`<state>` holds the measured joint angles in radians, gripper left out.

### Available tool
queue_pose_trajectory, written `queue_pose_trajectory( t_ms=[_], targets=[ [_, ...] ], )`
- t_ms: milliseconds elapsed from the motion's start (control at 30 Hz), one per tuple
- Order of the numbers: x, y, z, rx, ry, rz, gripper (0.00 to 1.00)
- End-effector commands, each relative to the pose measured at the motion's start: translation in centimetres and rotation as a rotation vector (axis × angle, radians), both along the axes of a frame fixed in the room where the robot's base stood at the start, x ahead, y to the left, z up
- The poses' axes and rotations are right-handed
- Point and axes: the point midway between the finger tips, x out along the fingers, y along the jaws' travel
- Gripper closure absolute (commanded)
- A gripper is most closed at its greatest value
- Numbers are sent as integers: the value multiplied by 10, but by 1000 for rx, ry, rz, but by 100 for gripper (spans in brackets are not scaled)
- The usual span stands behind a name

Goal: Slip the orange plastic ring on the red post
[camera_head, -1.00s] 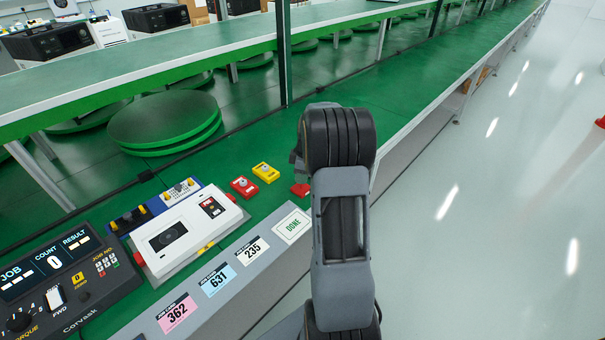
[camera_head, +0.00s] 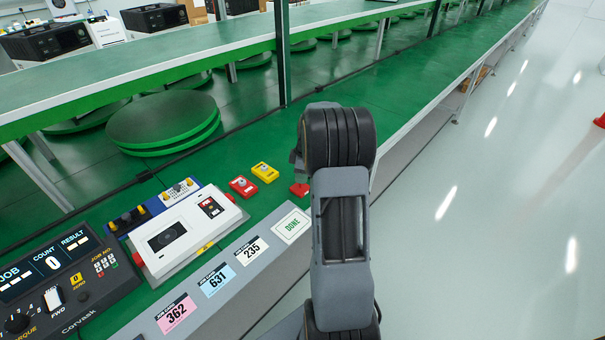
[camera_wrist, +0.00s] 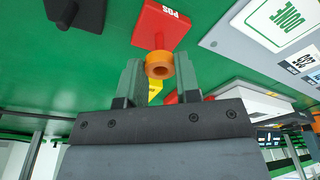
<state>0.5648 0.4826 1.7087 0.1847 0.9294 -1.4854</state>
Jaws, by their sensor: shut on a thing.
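The orange ring (camera_wrist: 159,66) is held between the two fingertips of my gripper (camera_wrist: 159,74) in the wrist view. A red block marked POS (camera_wrist: 165,20) lies just beyond it on the green surface. A narrow red post (camera_wrist: 158,42) shows between that block and the ring's upper rim. The ring overlaps the post in this view, and I cannot tell whether it is around the post or in front of it. In the head view, part of the red block (camera_head: 299,190) shows beside my arm, which hides my gripper and the ring.
A red unit (camera_head: 243,187) and a yellow unit (camera_head: 265,172) stand left of my arm. A white device (camera_head: 196,233) and a dark control panel (camera_head: 60,270) are farther left. A DONE card (camera_head: 292,226) lies on the grey front edge.

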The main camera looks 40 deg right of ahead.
Motion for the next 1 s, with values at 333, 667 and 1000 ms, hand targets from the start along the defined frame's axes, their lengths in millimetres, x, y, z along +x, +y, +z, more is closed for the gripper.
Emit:
queue_pose_trajectory(
  t_ms=[333, 667, 1000],
  targets=[
    [0, 0, -1, 0, 0, 0, 91],
    [0, 0, -2, 0, 0, 0, 91],
    [0, 0, -9, 0, 0, 0, 91]
  ],
)
